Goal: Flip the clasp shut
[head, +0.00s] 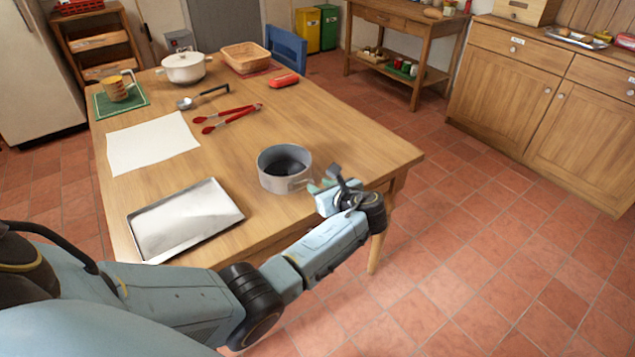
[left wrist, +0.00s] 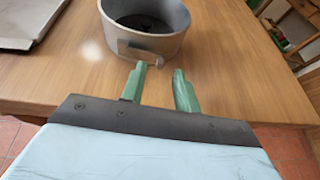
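A round grey metal pan (head: 284,168) with a dark inside stands near the right front edge of the wooden table. In the left wrist view the pan (left wrist: 166,45) is at the top, with the metal clasp (left wrist: 135,50) on its near wall. The clasp (head: 300,183) shows small in the head view, facing my left gripper (head: 317,187). In the left wrist view my left gripper (left wrist: 160,74) has its two green fingers apart with nothing between them. The left-hand fingertip is just below the clasp; I cannot tell whether they touch. My right gripper is not in view.
A baking tray (head: 186,220) lies left of the pan on the table (head: 330,125). Farther back are a paper sheet (head: 150,142), red tongs (head: 228,118), a ladle (head: 203,96), a white pot (head: 184,68) and a basket (head: 245,57). The table right of the tongs is clear.

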